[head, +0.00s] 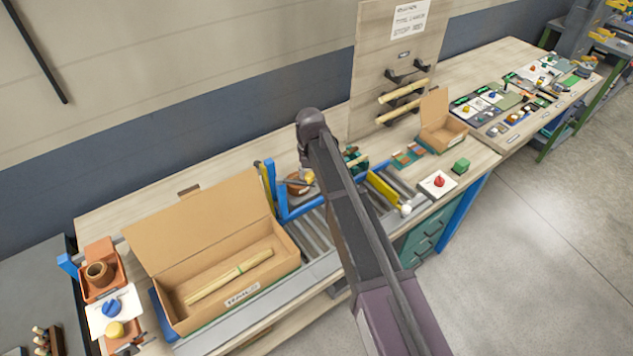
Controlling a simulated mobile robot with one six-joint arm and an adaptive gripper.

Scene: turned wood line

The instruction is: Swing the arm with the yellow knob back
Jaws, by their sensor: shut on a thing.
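A small yellow knob (309,177) shows just left of my forearm, above the roller conveyor beside a blue frame. My gripper (305,172) is below the dark wrist and shut on this knob. Its fingers are small and partly hidden, so the exact grasp is unclear. The swing arm that bears the knob is mostly hidden behind my arm. A second swing arm (384,187), yellow with a white ball knob (406,210), lies across the conveyor to the right of my arm.
A blue post (281,190) rises near the knob. The floor at right is clear.

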